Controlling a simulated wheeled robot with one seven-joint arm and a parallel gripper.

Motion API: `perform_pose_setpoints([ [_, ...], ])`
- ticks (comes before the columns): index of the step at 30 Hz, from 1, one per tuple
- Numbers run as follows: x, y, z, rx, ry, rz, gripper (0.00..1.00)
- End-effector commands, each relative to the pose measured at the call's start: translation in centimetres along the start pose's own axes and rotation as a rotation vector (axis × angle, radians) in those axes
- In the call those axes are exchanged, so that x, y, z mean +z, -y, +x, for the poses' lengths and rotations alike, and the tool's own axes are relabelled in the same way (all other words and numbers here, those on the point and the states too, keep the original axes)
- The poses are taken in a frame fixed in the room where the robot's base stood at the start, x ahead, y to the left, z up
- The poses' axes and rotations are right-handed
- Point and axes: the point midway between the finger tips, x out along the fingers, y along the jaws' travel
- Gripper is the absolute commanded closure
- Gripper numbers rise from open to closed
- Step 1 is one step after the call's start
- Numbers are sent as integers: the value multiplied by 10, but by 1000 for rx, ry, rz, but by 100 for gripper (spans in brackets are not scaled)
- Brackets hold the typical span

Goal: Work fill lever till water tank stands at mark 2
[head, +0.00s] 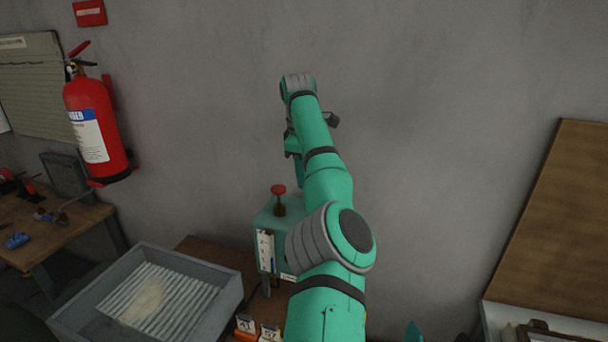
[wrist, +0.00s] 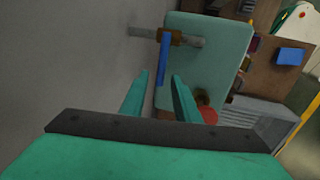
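The teal water tank (head: 268,222) stands on the table, partly hidden behind my arm in the head view. A white level gauge (head: 265,250) is on its front; its marks are too small to read. A red knob (head: 278,189) stands on top. In the wrist view the teal tank top (wrist: 217,60) carries a brass valve (wrist: 172,37) on a grey pipe, with a blue lever (wrist: 163,62). My gripper (wrist: 160,76) is open, its fingertips on either side of the lever in the picture. I see no contact; the depth between them is unclear.
A grey tray (head: 226,300) with a ribbed bottom stands left of the tank. Small numbered cards (head: 268,333) are in front of it. A red fire extinguisher (head: 95,120) hangs on the wall at left. The wall is close behind the tank.

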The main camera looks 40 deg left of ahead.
Motion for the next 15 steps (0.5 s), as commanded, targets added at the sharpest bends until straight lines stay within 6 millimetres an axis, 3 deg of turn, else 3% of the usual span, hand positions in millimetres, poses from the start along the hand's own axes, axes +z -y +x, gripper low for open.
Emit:
perform_pose_setpoints([
  [5, 1, 0, -6, 1, 2, 1, 71],
  [15, -1, 0, -55, 0, -1, 0, 71],
])
